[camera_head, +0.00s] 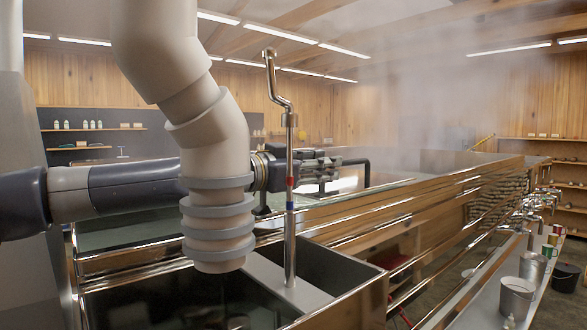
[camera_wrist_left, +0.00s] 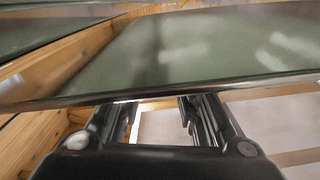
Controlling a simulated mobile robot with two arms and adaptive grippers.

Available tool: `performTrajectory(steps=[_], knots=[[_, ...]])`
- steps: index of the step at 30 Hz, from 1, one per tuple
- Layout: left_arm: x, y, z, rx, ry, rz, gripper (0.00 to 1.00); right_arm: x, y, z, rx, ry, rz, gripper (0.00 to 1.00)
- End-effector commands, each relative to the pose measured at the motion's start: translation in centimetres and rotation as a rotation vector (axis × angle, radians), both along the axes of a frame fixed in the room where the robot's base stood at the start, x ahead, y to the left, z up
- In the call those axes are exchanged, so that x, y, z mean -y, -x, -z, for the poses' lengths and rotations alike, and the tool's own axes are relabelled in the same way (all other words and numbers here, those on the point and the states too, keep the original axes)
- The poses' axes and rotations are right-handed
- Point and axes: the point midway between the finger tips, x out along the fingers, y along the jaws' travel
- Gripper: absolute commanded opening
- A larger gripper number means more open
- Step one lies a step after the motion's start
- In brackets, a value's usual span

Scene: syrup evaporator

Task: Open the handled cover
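My left gripper (camera_head: 322,172) reaches in from the left, above the evaporator pans, just behind an upright metal rod. A black bent bar (camera_head: 357,162), which looks like a handle, shows just past its fingertips; I cannot tell whether they touch. In the left wrist view a large greenish flat panel (camera_wrist_left: 190,55), which may be the cover, crosses above the gripper (camera_wrist_left: 163,112). Its dark front edge hides the fingertips. The two fingers are apart, with a clear gap and nothing seen between them. My right gripper is not in view.
The metal rod with a cranked top (camera_head: 290,205) stands close in front of the gripper. An open dark basin (camera_head: 340,262) lies below. The long wood-and-metal evaporator side (camera_head: 430,215) runs right. Metal buckets (camera_head: 516,296) stand on a bench at right. Steam hangs above.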

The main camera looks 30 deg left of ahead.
Motion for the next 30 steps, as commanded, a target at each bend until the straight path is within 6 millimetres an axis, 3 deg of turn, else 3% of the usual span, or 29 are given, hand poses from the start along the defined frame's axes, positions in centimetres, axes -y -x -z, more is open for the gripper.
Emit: performTrajectory(steps=[18, 30], knots=[[-1.8, 6.6, -0.2, 0.004, -0.003, 0.001, 0.32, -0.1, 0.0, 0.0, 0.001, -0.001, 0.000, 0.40], [-2.2, 7.8, 0.0, 0.002, 0.001, 0.000, 0.32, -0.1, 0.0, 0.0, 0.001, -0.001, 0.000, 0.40]])
